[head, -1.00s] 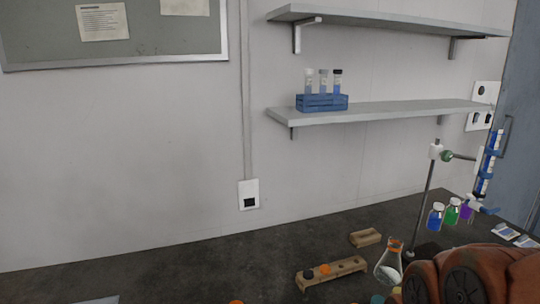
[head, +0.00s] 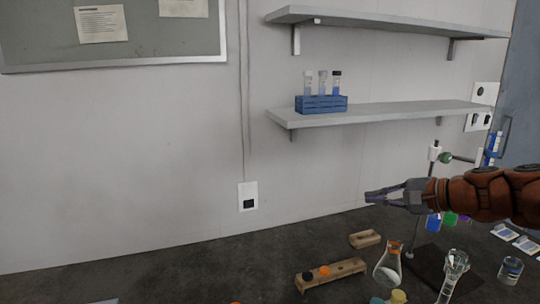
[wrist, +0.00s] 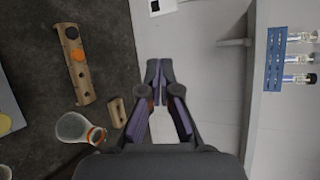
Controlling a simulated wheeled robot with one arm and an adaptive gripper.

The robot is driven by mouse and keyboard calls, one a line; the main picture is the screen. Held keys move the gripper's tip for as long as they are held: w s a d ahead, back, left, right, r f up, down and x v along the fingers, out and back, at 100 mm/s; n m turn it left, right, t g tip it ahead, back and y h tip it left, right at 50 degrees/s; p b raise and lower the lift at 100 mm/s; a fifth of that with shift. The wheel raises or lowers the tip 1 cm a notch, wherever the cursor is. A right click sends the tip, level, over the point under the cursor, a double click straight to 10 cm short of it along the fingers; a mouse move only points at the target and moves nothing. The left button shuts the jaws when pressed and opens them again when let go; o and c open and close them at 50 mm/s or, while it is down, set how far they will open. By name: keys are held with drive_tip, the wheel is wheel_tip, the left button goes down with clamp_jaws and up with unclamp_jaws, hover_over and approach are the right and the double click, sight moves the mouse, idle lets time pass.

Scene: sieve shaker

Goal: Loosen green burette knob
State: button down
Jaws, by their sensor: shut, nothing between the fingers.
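The green knob (head: 445,158) sits on the clamp of a metal stand at the right in the head view, just above my arm. The burette (head: 492,147) with blue parts stands to its right, its lower part hidden behind my arm. My gripper (head: 370,197) is shut and empty, pointing left in front of the wall, to the left of and below the knob. In the wrist view my gripper (wrist: 158,68) shows its fingertips together; neither knob nor burette shows there.
A conical flask (head: 388,270), a wooden block with holes (head: 331,274) and a small wooden block (head: 365,239) stand on the dark bench below my gripper. Bottles of coloured liquid (head: 433,222) are partly behind my arm. A shelf (head: 400,114) holds a blue tube rack (head: 321,104).

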drive_tip(key=w+d+r+m+t+h, duration=0.1)
drive_tip(key=d+r+m+t, duration=0.15)
drive_tip(key=d, duration=0.65)
drive_tip(key=w+d+r+m+t+h, duration=0.2)
drive_tip(key=d+m+t, duration=0.1)
drive_tip(key=d, duration=0.5)
drive_tip(key=w+d+r+m+t+h, duration=0.1)
drive_tip(key=d+r+m+t, duration=0.15)
drive_tip(key=d, duration=0.65)
drive_tip(key=x, duration=0.6)
drive_tip(key=shift+w+a+f, duration=0.2)
drive_tip(key=shift+w+a, duration=0.05)
drive_tip(key=shift+w, duration=0.05)
drive_tip(key=shift+f, duration=0.1)
drive_tip(key=shift+s+a+f+b, duration=0.15)
drive_tip(key=shift+a+f+b, duration=0.35)
drive_tip(key=shift+f, duration=0.35)
drive_tip(key=shift+a, duration=0.1)
drive_tip(key=v, duration=0.6)
drive_tip(key=shift+a+r, duration=0.2)
drive_tip(key=shift+a, duration=0.05)
